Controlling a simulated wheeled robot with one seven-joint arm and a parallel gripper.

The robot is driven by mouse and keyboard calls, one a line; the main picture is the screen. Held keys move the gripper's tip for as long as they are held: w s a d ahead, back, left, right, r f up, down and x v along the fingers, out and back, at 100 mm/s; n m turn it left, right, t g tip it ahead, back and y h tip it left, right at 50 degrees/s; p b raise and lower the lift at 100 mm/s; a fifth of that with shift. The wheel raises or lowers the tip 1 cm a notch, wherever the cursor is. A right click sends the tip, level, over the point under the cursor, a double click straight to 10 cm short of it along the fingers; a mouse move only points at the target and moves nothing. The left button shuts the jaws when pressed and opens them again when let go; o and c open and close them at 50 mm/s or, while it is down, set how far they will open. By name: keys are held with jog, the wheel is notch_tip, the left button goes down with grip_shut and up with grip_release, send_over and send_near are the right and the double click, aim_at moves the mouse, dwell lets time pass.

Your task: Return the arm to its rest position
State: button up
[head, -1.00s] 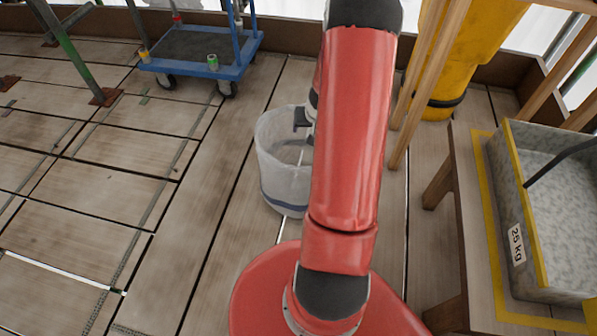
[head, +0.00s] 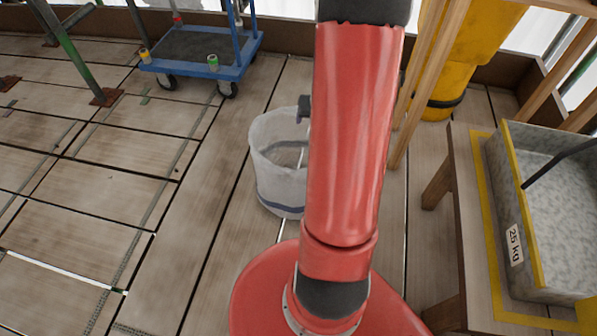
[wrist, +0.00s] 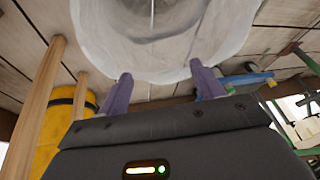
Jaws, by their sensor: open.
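My gripper (wrist: 159,88) shows in the wrist view with its two purple fingers spread apart and nothing between them. A white bucket (wrist: 150,45) fills the top of that view, beyond the fingertips. In the head view my red arm stands upright in the middle, and the bucket (head: 277,175) is on the plank floor just left of it, partly hidden behind the arm. Most of the gripper is hidden behind the arm there; only a small dark part shows at the bucket's rim.
A blue cart (head: 205,55) with two small cans stands at the back left. A wooden bench (head: 465,215) with a grey tub (head: 515,215) marked 25 kg is at the right. Wooden posts and a yellow chute (head: 455,75) are behind the arm.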

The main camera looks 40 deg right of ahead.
jog(key=a+r+n+t+y, duration=0.1)
jog(key=a+r+n, duration=0.3)
jog(key=a+r, duration=1.15)
jog(key=s+a+r+n, duration=0.1)
jog(key=s+a+r, duration=0.3)
jog(key=s+a, duration=0.2)
jog(key=s+a+r+n, duration=0.1)
jog(key=s+a+r, duration=0.3)
jog(key=s+a, duration=0.3)
jog(key=s, duration=0.4)
jog(key=shift+s+n, duration=0.25)
jog(key=shift+n, duration=0.05)
jog(key=shift+a+r, duration=0.1)
